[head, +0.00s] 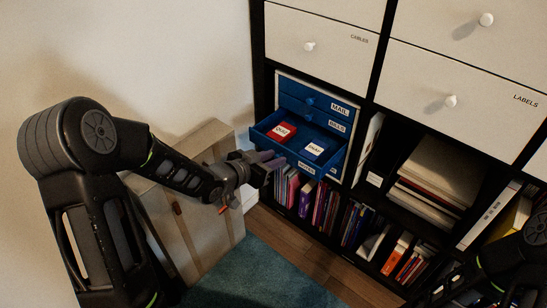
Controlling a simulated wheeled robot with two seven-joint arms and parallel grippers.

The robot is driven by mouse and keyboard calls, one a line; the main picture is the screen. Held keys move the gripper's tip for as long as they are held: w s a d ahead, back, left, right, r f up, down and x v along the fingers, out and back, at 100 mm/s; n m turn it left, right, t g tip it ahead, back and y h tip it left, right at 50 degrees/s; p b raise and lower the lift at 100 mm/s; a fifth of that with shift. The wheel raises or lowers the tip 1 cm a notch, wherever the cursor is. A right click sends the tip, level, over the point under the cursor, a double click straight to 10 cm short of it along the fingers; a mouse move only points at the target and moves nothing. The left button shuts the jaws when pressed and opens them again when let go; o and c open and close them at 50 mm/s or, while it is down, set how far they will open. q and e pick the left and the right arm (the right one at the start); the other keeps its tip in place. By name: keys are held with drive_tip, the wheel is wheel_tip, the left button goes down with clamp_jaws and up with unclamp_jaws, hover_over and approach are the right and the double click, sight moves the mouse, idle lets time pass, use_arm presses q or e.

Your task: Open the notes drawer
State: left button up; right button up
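A small blue drawer unit (289,88) stands in a shelf cubby, with drawers labelled MAIL and BILLS near its top. Below them one blue drawer (262,134) is pulled well out. My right gripper is not visible.
White drawers marked CABLES (325,45) and LABELS (465,90) are above and to the right. Books (325,207) fill the cubby below. A beige box (215,240) stands left of the shelf, beneath my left arm. Part of my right arm shows at bottom right.

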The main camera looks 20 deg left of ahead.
use_arm(q)
drive_tip(key=shift+o, duration=1.2)
drive_tip(key=p+v, duration=0.2)
drive_tip(key=v, duration=0.5)
drive_tip(key=shift+s, duration=0.35)
drive_tip(key=shift+a, duration=0.15)
